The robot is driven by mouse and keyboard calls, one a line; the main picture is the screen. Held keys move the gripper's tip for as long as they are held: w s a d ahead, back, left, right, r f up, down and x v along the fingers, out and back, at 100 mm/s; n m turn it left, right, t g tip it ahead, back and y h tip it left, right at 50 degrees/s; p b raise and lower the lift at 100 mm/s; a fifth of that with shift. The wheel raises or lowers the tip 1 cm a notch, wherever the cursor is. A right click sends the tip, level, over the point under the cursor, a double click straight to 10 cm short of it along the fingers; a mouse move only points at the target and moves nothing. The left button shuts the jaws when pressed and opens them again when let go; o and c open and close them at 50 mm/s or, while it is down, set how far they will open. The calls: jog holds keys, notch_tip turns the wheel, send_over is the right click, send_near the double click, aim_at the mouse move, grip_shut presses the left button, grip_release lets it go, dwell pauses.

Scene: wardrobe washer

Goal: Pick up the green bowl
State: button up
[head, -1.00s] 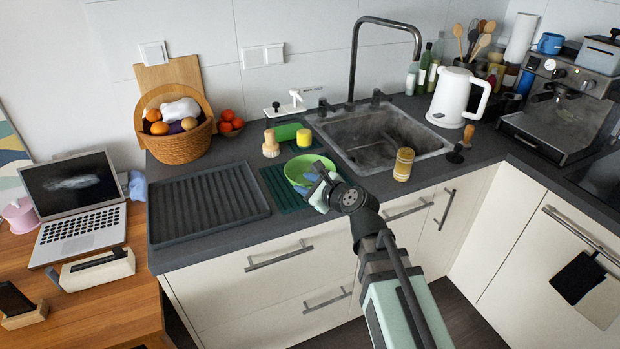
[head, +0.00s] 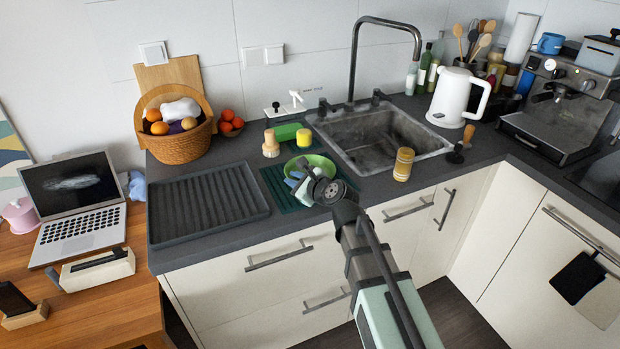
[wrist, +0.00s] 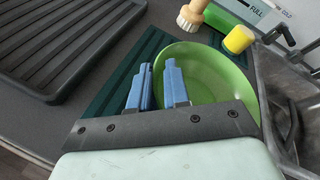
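The green bowl (head: 318,162) sits on a dark green ribbed mat (head: 277,184) on the counter, left of the sink. It also shows in the wrist view (wrist: 217,77), just beyond my fingers and partly hidden by them. My gripper (head: 294,180) is at the bowl's near left side. In the wrist view its two blue fingers (wrist: 157,86) stand apart with a narrow gap. The right finger overlaps the bowl and the left one lies over the mat beside it. I cannot tell whether the rim is between them.
A yellow sponge (head: 304,137), a wooden brush (head: 270,144) and a green block (head: 287,131) stand behind the bowl. A dark drying tray (head: 207,204) lies to the left. The sink (head: 378,139) with its tall faucet is to the right.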

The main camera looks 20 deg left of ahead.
grip_shut()
dwell(0.3)
